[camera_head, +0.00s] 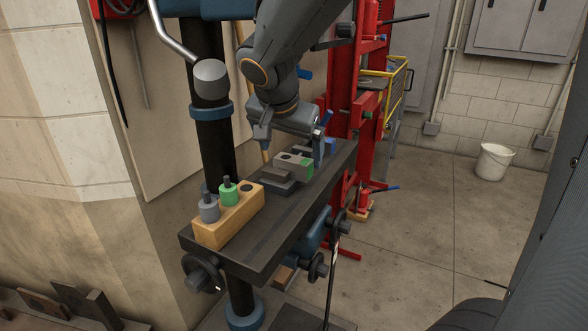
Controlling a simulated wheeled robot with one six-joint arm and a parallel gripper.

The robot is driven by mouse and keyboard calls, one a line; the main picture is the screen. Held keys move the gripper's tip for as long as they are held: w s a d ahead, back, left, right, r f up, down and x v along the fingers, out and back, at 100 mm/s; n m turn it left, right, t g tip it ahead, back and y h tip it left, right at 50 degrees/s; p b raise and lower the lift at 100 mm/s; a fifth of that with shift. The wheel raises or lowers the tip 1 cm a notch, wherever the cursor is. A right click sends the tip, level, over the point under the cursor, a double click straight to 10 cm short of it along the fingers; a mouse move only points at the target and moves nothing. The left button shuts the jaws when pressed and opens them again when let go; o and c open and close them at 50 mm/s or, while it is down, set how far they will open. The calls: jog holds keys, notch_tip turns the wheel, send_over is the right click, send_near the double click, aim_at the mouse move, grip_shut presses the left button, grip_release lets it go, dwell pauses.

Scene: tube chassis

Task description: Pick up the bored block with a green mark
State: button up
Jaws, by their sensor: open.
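The bored block (291,167) is grey with a dark hole in its top and a green mark (307,170) on its right end. It sits on a low dark fixture (276,181) on the black drill table. My gripper (291,143) is open just above and behind the block, one finger to the left and one to the right. No thing shows between the fingers. I cannot tell the exact gap between the fingertips and the block.
A wooden holder (229,217) with a grey plug (208,208) and a green plug (228,193) stands on the near end of the black table (262,243). The dark drill column (213,150) rises at left. A red press frame (366,100) stands behind.

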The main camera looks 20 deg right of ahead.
aim_at(293, 160)
jog(key=x, duration=0.4)
jog(key=shift+d+f, duration=0.15)
jog(key=shift+f, duration=0.05)
jog(key=c, duration=1.4)
